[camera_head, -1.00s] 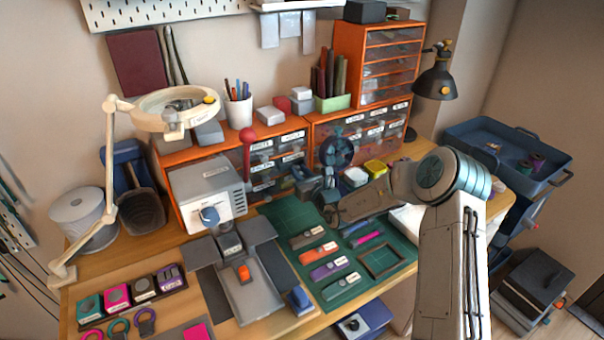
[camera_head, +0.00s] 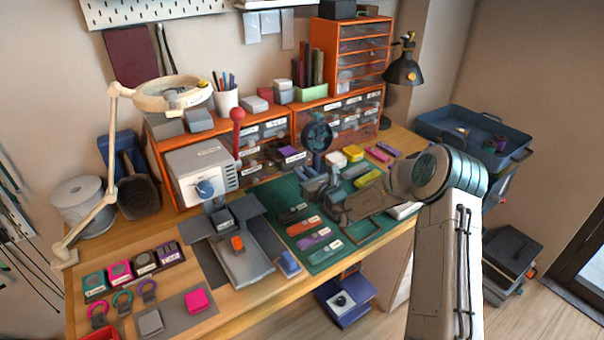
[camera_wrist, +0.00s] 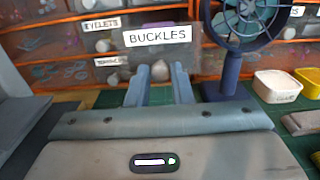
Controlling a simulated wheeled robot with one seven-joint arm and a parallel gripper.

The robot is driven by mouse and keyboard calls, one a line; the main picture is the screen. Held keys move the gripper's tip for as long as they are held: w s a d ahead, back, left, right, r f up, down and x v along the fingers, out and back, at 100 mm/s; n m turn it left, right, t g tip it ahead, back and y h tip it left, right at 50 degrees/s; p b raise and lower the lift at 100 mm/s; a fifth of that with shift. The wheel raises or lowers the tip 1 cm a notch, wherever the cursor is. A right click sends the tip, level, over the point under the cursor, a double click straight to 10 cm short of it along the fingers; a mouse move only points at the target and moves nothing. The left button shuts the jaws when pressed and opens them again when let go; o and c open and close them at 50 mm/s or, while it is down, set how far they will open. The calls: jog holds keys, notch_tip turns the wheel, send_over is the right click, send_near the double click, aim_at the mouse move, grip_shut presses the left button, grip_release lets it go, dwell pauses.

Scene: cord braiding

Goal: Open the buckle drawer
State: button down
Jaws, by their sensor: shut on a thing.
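The buckle drawer, with a white BUCKLES label (camera_wrist: 158,36), is in front of my gripper in the wrist view. In the head view the drawer (camera_head: 295,158) stands out from the orange drawer cabinet, with something purple showing inside. My gripper (camera_wrist: 160,77) is shut on the drawer's round grey knob (camera_wrist: 160,68), below the label. In the head view my gripper (camera_head: 308,173) is at the drawer front, left of the blue fan's base. How far out the drawer stands is hard to judge.
The blue fan (camera_head: 317,133) stands close to the right of the drawer. White (camera_head: 353,152) and yellow (camera_head: 336,160) boxes stand further right. The green mat (camera_head: 285,195) with several labelled items lies below my gripper. A grey machine (camera_head: 205,172) stands to the left.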

jog(key=c, duration=1.3)
grip_release()
jog(key=shift+s+d, duration=0.1)
jog(key=shift+s+d, duration=0.15)
jog(key=shift+s, duration=0.1)
jog(key=v, duration=1.3)
jog(key=shift+b, duration=0.3)
